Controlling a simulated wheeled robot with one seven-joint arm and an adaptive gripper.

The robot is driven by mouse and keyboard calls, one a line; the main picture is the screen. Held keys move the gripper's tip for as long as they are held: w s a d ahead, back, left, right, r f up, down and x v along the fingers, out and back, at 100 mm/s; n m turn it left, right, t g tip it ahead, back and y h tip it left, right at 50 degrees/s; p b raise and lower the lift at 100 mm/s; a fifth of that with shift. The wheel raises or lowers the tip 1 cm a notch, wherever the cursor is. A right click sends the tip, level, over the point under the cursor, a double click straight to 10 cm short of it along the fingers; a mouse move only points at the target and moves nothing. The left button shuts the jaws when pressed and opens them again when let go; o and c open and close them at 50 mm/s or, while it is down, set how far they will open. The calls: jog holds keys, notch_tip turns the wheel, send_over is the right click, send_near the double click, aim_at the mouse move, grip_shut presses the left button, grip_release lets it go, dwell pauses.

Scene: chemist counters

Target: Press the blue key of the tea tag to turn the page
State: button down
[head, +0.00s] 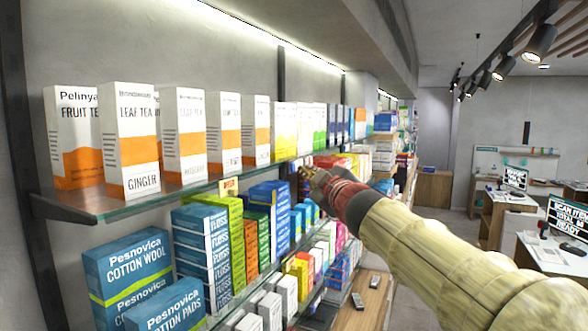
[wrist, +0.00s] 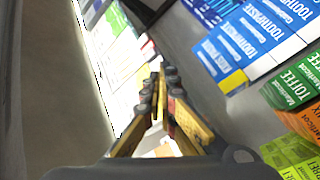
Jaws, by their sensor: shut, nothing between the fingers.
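Tea boxes, white with orange bands, such as the ginger leaf tea (head: 130,145), stand on the upper glass shelf (head: 105,208) in the head view. A small yellow and red tag (head: 229,186) hangs at this shelf's front edge, below the tea boxes. I cannot make out a blue key on it, nor tell whether it is the tea tag. My gripper (head: 306,173) is at the shelf edge to the right of this tag, clearly apart from it. In the wrist view its fingers (wrist: 160,75) are closed together and hold nothing.
Below are cotton wool packs (head: 125,262), floss boxes (head: 201,240) and other cartons. Toothpaste boxes (wrist: 250,45) show right of my fingers in the wrist view. A counter with a screen (head: 568,220) stands at the right. The aisle floor between is open.

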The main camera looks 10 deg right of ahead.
jog(key=shift+w+a, duration=0.25)
jog(key=shift+a, duration=0.05)
jog(key=shift+w+a, duration=0.25)
jog(key=shift+a, duration=0.1)
dwell(0.9)
dwell(0.4)
jog(key=shift+s+d+p, duration=0.3)
jog(key=shift+s+d, duration=0.25)
jog(key=shift+d, duration=0.15)
jog(key=s+d+p, duration=0.1)
jog(key=d, duration=0.1)
jog(key=s+d+p, duration=0.2)
dwell(0.4)
dwell(0.4)
